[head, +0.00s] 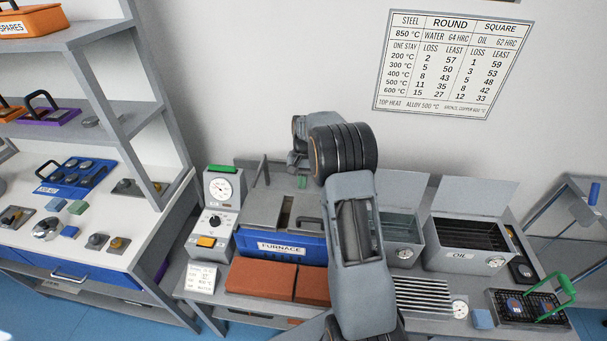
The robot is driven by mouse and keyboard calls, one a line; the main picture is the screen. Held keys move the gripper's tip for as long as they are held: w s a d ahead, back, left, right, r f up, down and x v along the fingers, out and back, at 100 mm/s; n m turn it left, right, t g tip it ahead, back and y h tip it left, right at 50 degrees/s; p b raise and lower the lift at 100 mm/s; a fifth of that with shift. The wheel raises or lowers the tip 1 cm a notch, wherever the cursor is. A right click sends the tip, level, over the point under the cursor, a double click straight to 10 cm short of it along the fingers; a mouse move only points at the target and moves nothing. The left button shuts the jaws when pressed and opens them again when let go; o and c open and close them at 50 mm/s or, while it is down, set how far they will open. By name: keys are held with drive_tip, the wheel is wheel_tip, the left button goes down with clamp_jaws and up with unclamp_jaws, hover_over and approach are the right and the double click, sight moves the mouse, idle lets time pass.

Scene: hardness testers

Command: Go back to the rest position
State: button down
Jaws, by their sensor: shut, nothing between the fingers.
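My arm rises from the bottom middle of the head view, in front of the bench, up to a large black ringed joint. A smaller grey part of my arm shows just left of that joint, against the wall. No gripper fingers can be made out, so I cannot see what they touch. The arm hides the right end of the blue furnace (285,246) and part of the grey open-lidded box (402,232) beside it.
The bench also bears a control box with dials (211,222), reddish-brown blocks (262,277), an OIL tank (466,258), a slatted rack (422,297) and a black basket with a green handle (525,309). A shelved workbench (105,205) stands left. A chart (452,62) hangs on the wall.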

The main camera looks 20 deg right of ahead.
drive_tip(key=s+a+r+n+t+h, duration=0.1)
drive_tip(key=s+a+r+n+t, duration=0.2)
drive_tip(key=s, duration=0.8)
drive_tip(key=s+a+r+n+t, duration=0.3)
drive_tip(key=s+a+r+t, duration=0.1)
drive_tip(key=s+a+r, duration=0.4)
drive_tip(key=s+r, duration=0.2)
drive_tip(key=s, duration=0.2)
drive_tip(key=shift+r+n+h, duration=0.2)
drive_tip(key=shift+n+h, duration=0.1)
drive_tip(key=shift+h, duration=0.1)
idle(1.2)
